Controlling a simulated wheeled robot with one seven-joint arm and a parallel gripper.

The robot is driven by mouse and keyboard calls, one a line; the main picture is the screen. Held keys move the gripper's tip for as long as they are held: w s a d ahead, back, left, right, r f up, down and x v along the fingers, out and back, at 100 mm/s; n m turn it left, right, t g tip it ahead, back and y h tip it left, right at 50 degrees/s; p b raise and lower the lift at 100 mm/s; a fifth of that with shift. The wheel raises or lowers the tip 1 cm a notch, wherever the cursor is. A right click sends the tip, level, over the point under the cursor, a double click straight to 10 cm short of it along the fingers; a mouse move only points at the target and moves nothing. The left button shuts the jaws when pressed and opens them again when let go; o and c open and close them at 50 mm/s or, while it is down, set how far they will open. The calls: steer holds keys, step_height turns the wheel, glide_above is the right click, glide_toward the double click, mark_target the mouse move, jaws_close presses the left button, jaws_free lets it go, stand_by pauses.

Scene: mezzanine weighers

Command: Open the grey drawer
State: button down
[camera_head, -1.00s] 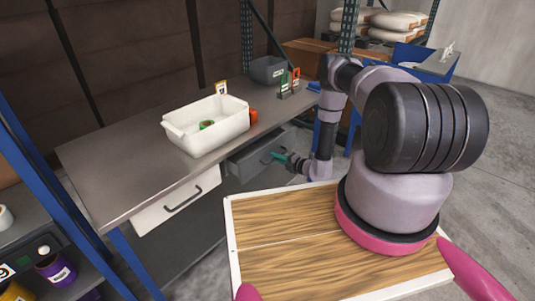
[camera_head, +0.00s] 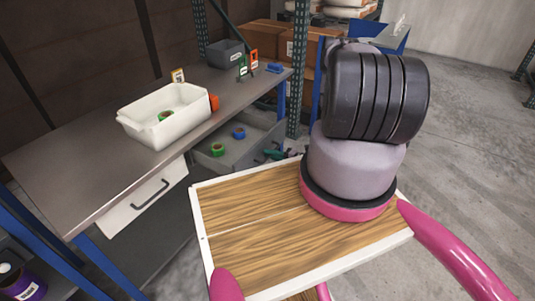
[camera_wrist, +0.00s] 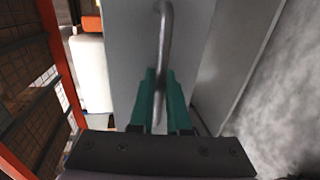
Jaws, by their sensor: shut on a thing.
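The grey drawer (camera_head: 250,146) under the right part of the bench is pulled out, and its inside shows. A green roll (camera_head: 217,150) and a blue roll (camera_head: 238,132) lie in it. My gripper (camera_head: 272,153), with green fingers, is at the drawer's front, partly hidden by my arm and tray. In the wrist view, my gripper's fingers (camera_wrist: 161,80) are closed around the metal bar handle (camera_wrist: 166,25) on the grey drawer front (camera_wrist: 131,40).
A white drawer (camera_head: 118,217) under the bench's left part is closed. On the metal bench (camera_head: 75,150) stand a white bin (camera_head: 160,134) holding a green roll, an orange item (camera_head: 214,102) and a grey bin (camera_head: 225,54). Open floor lies at right.

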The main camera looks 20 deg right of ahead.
steer(key=c, duration=1.2)
jaws_free()
steer(key=shift+o, duration=0.2)
steer(key=v, duration=1)
steer(key=shift+s+d, duration=0.2)
steer(key=shift+s, duration=0.15)
